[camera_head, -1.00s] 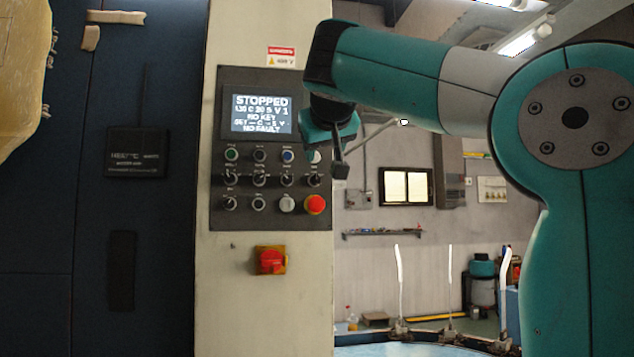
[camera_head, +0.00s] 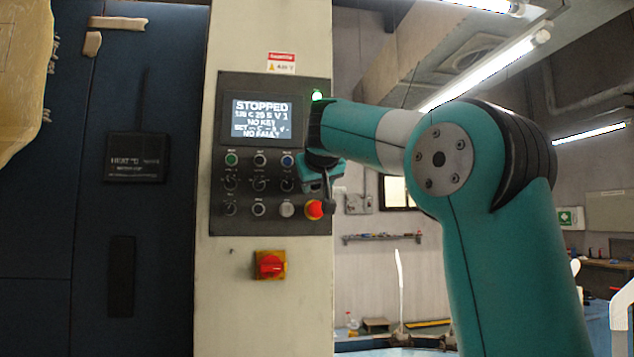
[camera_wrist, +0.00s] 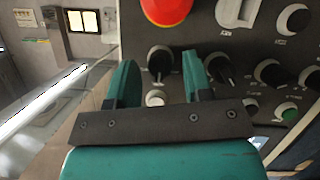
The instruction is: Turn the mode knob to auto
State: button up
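The control panel (camera_head: 222,225) carries rows of buttons and dark selector knobs; their labels are too small to read, so I cannot tell which is the mode knob. My gripper (camera_head: 327,203) is at the panel's right edge and hides the rightmost middle-row knob in the head view. In the wrist view my gripper (camera_wrist: 158,76) is open, its two fingers apart. That black knob (camera_wrist: 160,60) shows between them in the picture; contact is not visible. A neighbouring knob (camera_wrist: 222,68) is just right of the right finger. The screen (camera_head: 261,118) reads STOPPED.
A red emergency button (camera_head: 314,209) sits close below my gripper, with a white button (camera_head: 287,210) beside it. A red rotary switch (camera_head: 269,265) on a yellow plate is lower on the column. A dark blue cabinet (camera_head: 150,270) stands left.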

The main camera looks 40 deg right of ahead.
jog(key=c, duration=0.8)
jog(key=shift+o, duration=0.2)
jog(key=shift+s+m+b, duration=0.1)
jog(key=shift+m+b, duration=0.2)
jog(key=shift+s+d+m+t+y+b, duration=0.1)
jog(key=shift+m+t+y+b, duration=0.4)
jog(key=shift+m, duration=0.45)
jog(key=shift+w+d+m+t+y+b, duration=0.1)
jog(key=shift+m+t+y+b, duration=0.4)
jog(key=shift+m, duration=0.4)
jog(key=shift+s+d+m+t+y+b, duration=0.1)
jog(key=shift+m+t+y+b, duration=0.25)
jog(key=shift+m+y, duration=0.45)
jog(key=shift+m, duration=0.25)
jog(key=o, duration=0.9)
